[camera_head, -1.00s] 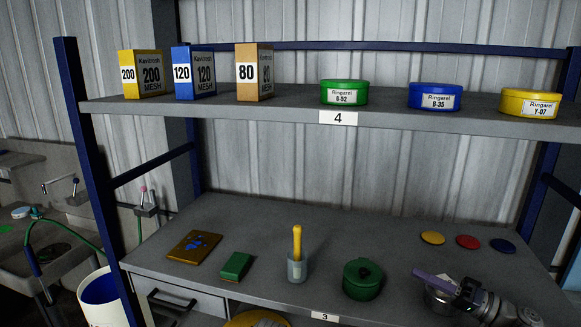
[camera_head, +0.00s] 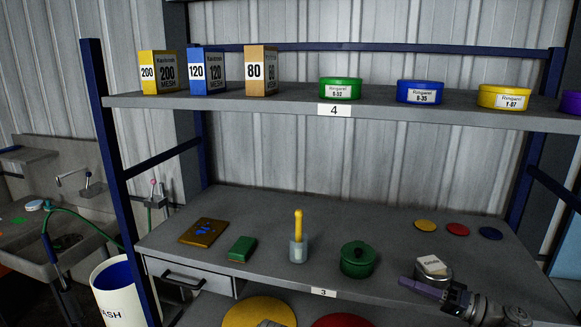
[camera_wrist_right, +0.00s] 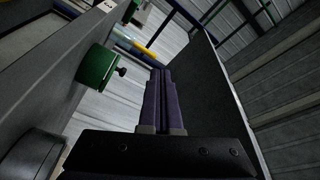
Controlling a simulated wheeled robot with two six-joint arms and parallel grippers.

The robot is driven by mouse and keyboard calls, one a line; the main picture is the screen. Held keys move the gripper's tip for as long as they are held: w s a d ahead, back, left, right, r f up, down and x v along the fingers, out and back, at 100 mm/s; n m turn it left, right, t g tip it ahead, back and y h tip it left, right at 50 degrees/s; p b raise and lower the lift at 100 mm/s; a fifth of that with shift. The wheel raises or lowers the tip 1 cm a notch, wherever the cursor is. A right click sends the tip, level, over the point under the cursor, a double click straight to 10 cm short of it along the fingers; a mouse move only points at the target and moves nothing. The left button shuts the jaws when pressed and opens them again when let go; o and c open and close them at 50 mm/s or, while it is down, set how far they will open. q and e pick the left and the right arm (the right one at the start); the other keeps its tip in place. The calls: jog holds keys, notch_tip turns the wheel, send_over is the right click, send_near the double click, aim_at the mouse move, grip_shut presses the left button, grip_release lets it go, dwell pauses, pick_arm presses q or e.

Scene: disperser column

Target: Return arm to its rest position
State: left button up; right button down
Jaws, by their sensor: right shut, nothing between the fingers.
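My right gripper (camera_head: 425,287) is at the lower right of the head view, over the front edge of the lower shelf, just in front of a small metal tin with a white label (camera_head: 433,268). In the right wrist view, its purple fingers (camera_wrist_right: 163,100) are closed together with nothing between them. A green lidded pot (camera_head: 358,260) stands to the left of the gripper, apart from it; it also shows in the wrist view (camera_wrist_right: 97,67). My left gripper is not in view.
The lower shelf (camera_head: 330,225) also holds a beaker with a yellow-handled tool (camera_head: 298,245), a green block (camera_head: 242,248), a brown board (camera_head: 203,231) and coloured discs (camera_head: 457,229). Mesh boxes and round tins line the upper shelf (camera_head: 300,103). A sink (camera_head: 60,245) and bin (camera_head: 120,297) are at left.

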jog(key=s+a+f+n+g+h, duration=0.1)
jog(key=s+a+f+g+h, duration=0.3)
jog(key=a+f, duration=0.55)
jog(key=s+a+f+n+g+h, duration=0.1)
jog(key=s+a+f+g+h, duration=0.25)
jog(key=a+f+g, duration=0.45)
jog(key=s+a+f+n+t+h, duration=0.1)
jog(key=s+a+f+t+h, duration=0.1)
jog(key=s+a+f+h, duration=0.2)
jog(key=shift+s+a+f+n+h, duration=0.25)
jog(key=shift+s+f+h, duration=0.35)
jog(key=shift+f+h, duration=1.8)
jog(key=shift+d+r+h, duration=0.1)
jog(key=shift+r+h, duration=0.75)
jog(key=shift+r, duration=0.05)
